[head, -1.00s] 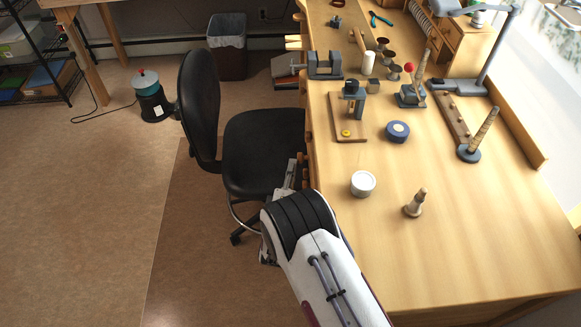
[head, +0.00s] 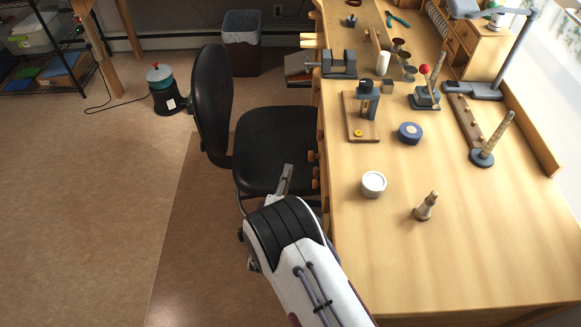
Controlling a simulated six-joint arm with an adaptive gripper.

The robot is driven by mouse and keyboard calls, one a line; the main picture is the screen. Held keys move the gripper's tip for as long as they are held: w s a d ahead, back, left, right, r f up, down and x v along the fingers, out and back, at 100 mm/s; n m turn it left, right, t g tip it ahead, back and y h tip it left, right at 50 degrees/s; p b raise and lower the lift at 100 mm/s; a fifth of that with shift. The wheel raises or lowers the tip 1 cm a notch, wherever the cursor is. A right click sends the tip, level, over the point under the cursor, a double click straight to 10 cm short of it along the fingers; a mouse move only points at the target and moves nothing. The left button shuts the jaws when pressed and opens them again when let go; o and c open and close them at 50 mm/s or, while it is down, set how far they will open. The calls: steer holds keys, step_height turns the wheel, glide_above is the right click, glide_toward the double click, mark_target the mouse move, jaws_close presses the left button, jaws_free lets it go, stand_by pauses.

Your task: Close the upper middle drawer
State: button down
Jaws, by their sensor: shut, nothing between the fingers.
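The wooden workbench (head: 455,250) stands on the right, with its drawer side facing left and seen almost edge-on from above. Several round wooden knobs (head: 314,170) stick out from that side below the bench top. I cannot tell which one belongs to the upper middle drawer or how far that drawer stands out; its front is mostly hidden under the top's edge. My gripper (head: 285,180) is a small grey shape beyond my white arm, left of the knobs and apart from them. It is shut and empty, and overlaps the chair seat in the picture.
A black office chair (head: 272,140) stands close to the drawer side, next to my gripper. A bench vise (head: 340,64) is at the bench's left edge. A white jar (head: 373,184) and wooden peg (head: 426,206) stand on top. Open floor (head: 80,230) lies left.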

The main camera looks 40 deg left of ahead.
steer(key=v, duration=0.7)
steer(key=shift+s, duration=0.25)
steer(key=shift+w+a+f+m+t+h, duration=0.1)
steer(key=shift+w+a+m+t+h, duration=0.25)
steer(key=shift+a, duration=0.3)
steer(key=shift+w+a+f+m+t+h, duration=0.15)
steer(key=shift+a+h, duration=0.3)
steer(key=shift+a, duration=0.25)
steer(key=w+a, duration=0.1)
steer(key=w, duration=1)
steer(key=shift+w+a, duration=0.2)
steer(key=shift+a, duration=0.15)
steer(key=shift+r, duration=0.1)
stand_by(0.3)
